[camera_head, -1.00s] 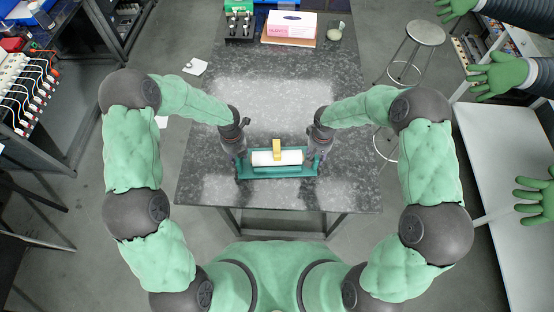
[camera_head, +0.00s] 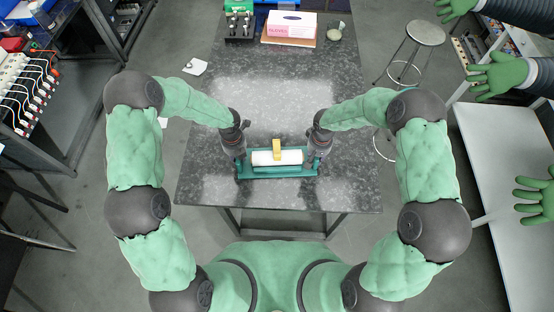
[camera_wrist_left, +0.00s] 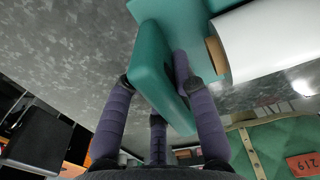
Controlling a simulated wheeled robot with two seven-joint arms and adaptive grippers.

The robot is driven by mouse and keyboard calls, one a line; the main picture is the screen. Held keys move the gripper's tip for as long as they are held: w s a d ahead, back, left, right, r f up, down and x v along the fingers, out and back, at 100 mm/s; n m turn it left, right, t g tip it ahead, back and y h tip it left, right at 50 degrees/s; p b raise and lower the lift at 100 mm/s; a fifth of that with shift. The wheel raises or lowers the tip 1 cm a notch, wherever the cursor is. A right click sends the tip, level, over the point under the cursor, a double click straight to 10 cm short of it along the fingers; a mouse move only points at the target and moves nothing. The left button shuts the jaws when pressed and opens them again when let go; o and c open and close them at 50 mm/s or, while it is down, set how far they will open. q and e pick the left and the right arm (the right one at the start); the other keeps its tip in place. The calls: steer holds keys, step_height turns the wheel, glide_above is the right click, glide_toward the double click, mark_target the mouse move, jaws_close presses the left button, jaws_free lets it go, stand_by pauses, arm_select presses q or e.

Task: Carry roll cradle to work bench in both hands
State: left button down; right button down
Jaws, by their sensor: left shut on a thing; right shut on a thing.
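The roll cradle (camera_head: 280,172) is a teal tray with upright ends, holding a white roll (camera_head: 291,157) with a yellow piece (camera_head: 277,150) across its middle. It is over the front part of the dark speckled work bench (camera_head: 210,130); I cannot tell whether it touches the top. My left gripper (camera_head: 238,160) is shut on the cradle's left end. In the left wrist view its purple fingers (camera_wrist_left: 185,85) straddle the teal end wall (camera_wrist_left: 150,60), beside the roll's brown core. My right gripper (camera_head: 317,158) is shut on the right end, its fingertips partly hidden.
A black rack (camera_head: 240,28), a pink-and-white box (camera_head: 291,25) and a small round container (camera_head: 334,34) stand at the bench's far end. The middle of the bench is clear. A stool (camera_head: 425,34) and a light table (camera_head: 505,170) stand to the right.

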arm_select(q)
steer(key=shift+w+r, duration=0.1)
steer(key=shift+r, duration=0.1)
arm_select(e)
steer(key=shift+w+r, duration=0.1)
steer(key=shift+r, duration=0.1)
